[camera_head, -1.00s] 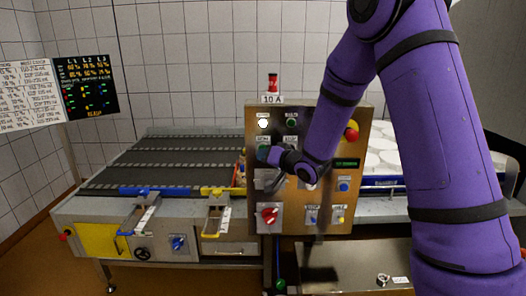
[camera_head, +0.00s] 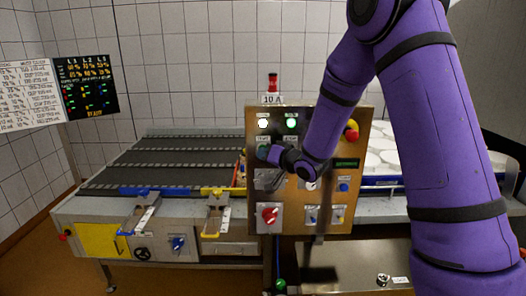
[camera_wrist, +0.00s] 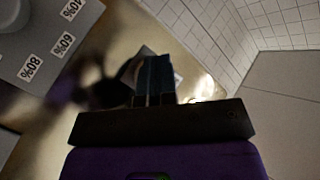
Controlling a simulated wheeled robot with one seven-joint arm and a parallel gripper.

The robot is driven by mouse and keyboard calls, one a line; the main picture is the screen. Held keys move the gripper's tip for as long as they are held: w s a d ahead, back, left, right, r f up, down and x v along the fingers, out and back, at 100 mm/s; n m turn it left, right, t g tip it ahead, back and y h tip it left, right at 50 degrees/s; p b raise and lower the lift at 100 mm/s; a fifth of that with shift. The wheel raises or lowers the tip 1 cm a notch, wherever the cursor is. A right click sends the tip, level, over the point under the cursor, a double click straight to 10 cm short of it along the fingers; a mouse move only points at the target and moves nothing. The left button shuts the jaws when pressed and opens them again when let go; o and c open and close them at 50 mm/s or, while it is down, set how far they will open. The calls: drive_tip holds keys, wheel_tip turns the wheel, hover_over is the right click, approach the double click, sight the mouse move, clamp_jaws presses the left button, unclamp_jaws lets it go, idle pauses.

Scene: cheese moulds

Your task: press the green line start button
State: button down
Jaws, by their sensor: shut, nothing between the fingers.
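The control panel (camera_head: 335,215) is a brass-coloured box standing in front of the line. My gripper (camera_head: 265,153) is shut and empty, its tip against or very close to the panel's left side, below the white lamp (camera_head: 263,123). The button there is mostly hidden behind the fingers; a bit of dark green shows at the tip. A green lamp (camera_head: 291,122) at the upper middle of the panel is brightly lit. In the wrist view, the closed fingers (camera_wrist: 154,68) point at the blurred panel face, and the contact spot is hidden.
A red switch (camera_head: 269,216) is at the panel's lower left. A red mushroom button (camera_head: 351,133) is at its upper right, and a blue button (camera_head: 343,187) is below that. The conveyor (camera_head: 175,160) lies to the left. A status board (camera_head: 85,85) stands at the far left.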

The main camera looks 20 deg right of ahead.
drive_tip(key=shift+s, duration=0.1)
idle(0.3)
drive_tip(key=shift+s+a, duration=0.3)
drive_tip(key=shift+s, duration=0.45)
drive_tip(key=shift+s+a, duration=0.25)
drive_tip(key=shift+s, duration=0.55)
drive_tip(key=shift+s+a, duration=0.3)
drive_tip(key=shift+s, duration=0.5)
drive_tip(key=shift+s+a, duration=0.25)
drive_tip(key=shift+s, duration=0.55)
drive_tip(key=shift+r, duration=0.1)
